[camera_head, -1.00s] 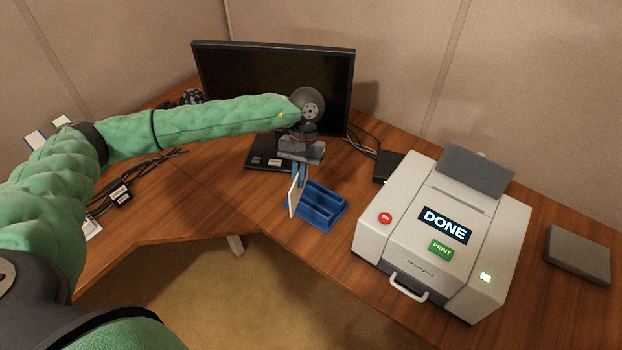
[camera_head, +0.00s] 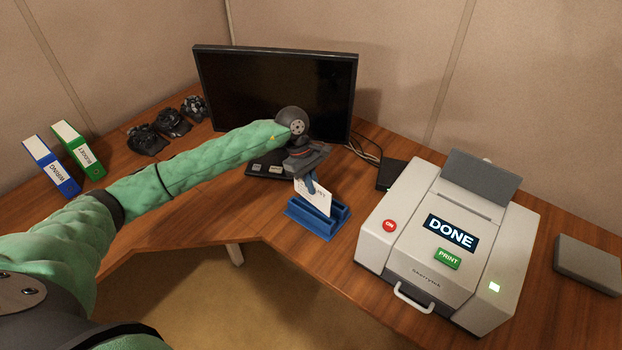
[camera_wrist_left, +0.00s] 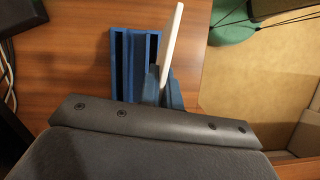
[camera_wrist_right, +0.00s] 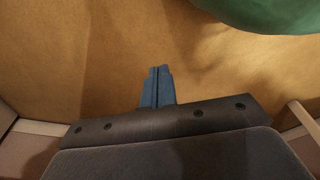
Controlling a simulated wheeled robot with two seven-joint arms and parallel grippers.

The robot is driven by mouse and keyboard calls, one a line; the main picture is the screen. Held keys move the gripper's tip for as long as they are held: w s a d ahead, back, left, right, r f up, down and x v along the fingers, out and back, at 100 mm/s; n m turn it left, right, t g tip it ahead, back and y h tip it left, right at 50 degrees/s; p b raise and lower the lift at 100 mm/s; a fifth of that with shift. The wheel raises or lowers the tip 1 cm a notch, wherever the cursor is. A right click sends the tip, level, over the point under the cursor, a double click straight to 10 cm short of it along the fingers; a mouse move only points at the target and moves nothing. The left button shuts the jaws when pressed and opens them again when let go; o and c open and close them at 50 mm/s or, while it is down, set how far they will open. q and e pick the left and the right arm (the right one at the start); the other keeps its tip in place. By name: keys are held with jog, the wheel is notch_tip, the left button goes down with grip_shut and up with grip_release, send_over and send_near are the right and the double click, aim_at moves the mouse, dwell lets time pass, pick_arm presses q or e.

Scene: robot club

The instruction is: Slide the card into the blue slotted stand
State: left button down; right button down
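The white card (camera_head: 311,196) has dark print on its face. My left gripper (camera_head: 311,187) is shut on its upper part and holds it upright at the blue slotted stand (camera_head: 321,228) on the desk. In the left wrist view the card (camera_wrist_left: 173,45) shows edge-on, slightly tilted, along the right side of the stand (camera_wrist_left: 138,50); the left fingers (camera_wrist_left: 158,87) pinch it. The stand's long slots look empty there. Whether the card's lower edge touches the stand cannot be told. My right gripper (camera_wrist_right: 157,88) is shut and empty above the carpet.
A monitor (camera_head: 270,95) stands behind the stand. A white printer (camera_head: 447,245) reading DONE is to the right, with a grey slab (camera_head: 588,264) beyond. Two binders (camera_head: 50,165) and several dark objects (camera_head: 172,122) are at the left. The desk's front edge lies close to the stand.

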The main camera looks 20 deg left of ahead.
aim_at(311, 200)
pick_arm(q)
jog(key=shift+n+t, duration=0.3)
jog(key=shift+n, duration=0.5)
jog(key=f, duration=0.4)
jog(key=shift+w+a+f, duration=0.15)
jog(key=shift+w+a, duration=0.1)
jog(key=shift+w, duration=0.1)
pick_arm(e)
jog(key=shift+s+d+f, duration=0.15)
jog(key=shift+s+f, duration=0.05)
jog(key=shift+f, duration=0.2)
jog(key=shift+s+d+f, duration=0.1)
jog(key=shift+s+f, duration=0.05)
jog(key=shift+f, duration=0.25)
pick_arm(q)
jog(key=shift+b, duration=0.35)
pick_arm(e)
jog(key=shift+s+d+f, duration=0.1)
jog(key=shift+f, duration=0.3)
pick_arm(q)
jog(key=shift+f+b, duration=0.2)
jog(key=shift+b, duration=1.1)
pick_arm(e)
jog(key=shift+f, duration=1.3)
pick_arm(q)
jog(key=shift+f+b, duration=0.55)
jog(key=shift+b, duration=0.35)
pick_arm(e)
jog(key=shift+f, duration=0.9)
